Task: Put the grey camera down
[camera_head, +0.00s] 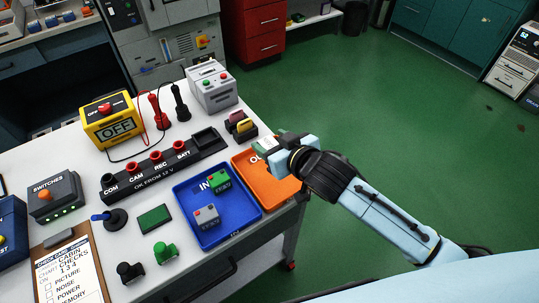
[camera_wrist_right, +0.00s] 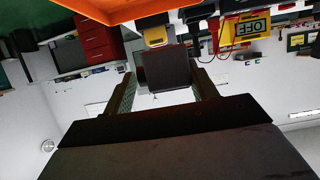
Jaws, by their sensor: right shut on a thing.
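My right gripper (camera_head: 279,143) is at the orange tray (camera_head: 280,190), over its far part, with its arm coming in from the right. In the right wrist view the gripper (camera_wrist_right: 165,85) is shut on a dark grey, box-shaped thing, which I take as the grey camera (camera_wrist_right: 167,68). It sits between the two fingers, and the orange tray's edge (camera_wrist_right: 110,15) shows close by at the top. In the head view the gripper mostly hides the held thing, and I cannot tell whether it touches the tray. My left gripper is not in view.
A blue IN tray (camera_head: 238,230) beside the orange one holds a grey box (camera_head: 207,216) and a green box (camera_head: 219,180). A black camera-like piece (camera_head: 130,272) and a green one (camera_head: 165,252) stand on the white table. A socket strip (camera_head: 165,165) lies behind.

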